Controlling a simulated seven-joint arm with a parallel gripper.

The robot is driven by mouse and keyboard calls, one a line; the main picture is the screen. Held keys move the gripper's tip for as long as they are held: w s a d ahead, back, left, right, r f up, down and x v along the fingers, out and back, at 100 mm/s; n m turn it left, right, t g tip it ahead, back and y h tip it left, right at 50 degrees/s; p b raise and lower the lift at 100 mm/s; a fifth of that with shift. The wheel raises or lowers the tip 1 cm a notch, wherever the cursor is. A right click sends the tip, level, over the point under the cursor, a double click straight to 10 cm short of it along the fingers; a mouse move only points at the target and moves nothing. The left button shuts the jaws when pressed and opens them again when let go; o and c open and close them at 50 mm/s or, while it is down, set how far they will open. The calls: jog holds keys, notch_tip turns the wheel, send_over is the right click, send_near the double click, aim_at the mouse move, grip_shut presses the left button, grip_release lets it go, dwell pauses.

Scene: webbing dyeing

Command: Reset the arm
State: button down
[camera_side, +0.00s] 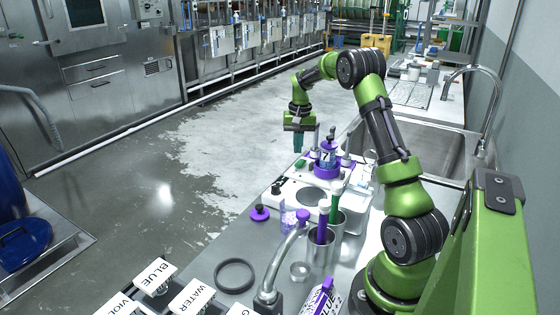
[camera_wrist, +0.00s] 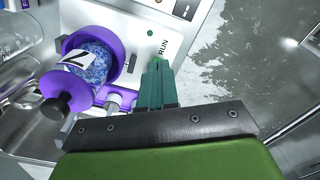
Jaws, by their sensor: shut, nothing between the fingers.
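My gripper (camera_side: 298,141) points down over the far left edge of the steel counter, beside the white machine (camera_side: 291,195). In the wrist view its dark green fingers (camera_wrist: 157,84) are together, with nothing between them. My arm is bent, reaching from the right over the counter. A purple holder (camera_side: 327,169) with a jar on the machine stands just right of the gripper; the jar's blue contents (camera_wrist: 90,62) show in the wrist view.
A purple lid with a black knob (camera_side: 260,212) lies on the counter. Metal cups (camera_side: 322,243) hold purple- and green-handled tools. A curved tap (camera_side: 283,260) and a black ring (camera_side: 234,275) are nearer. A sink (camera_side: 430,150) lies behind my arm.

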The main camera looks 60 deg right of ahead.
jog(key=a+r+n+t, duration=0.2)
jog(key=a+r, duration=0.5)
jog(key=a, duration=0.5)
jog(key=s+a+r+n+t, duration=0.1)
jog(key=s+a+r+n, duration=0.1)
jog(key=s+a, duration=0.3)
jog(key=s+a+r+n+t+y, duration=0.1)
jog(key=s+a, duration=0.4)
jog(key=a, duration=0.6)
jog(key=s+a+r+n+t, duration=0.2)
jog(key=s+a+r, duration=0.1)
jog(key=a, duration=0.5)
jog(key=shift+s+a+r+n+t+y, duration=0.3)
jog(key=shift+s+r+n+t+y, duration=0.1)
jog(key=shift+s, duration=0.5)
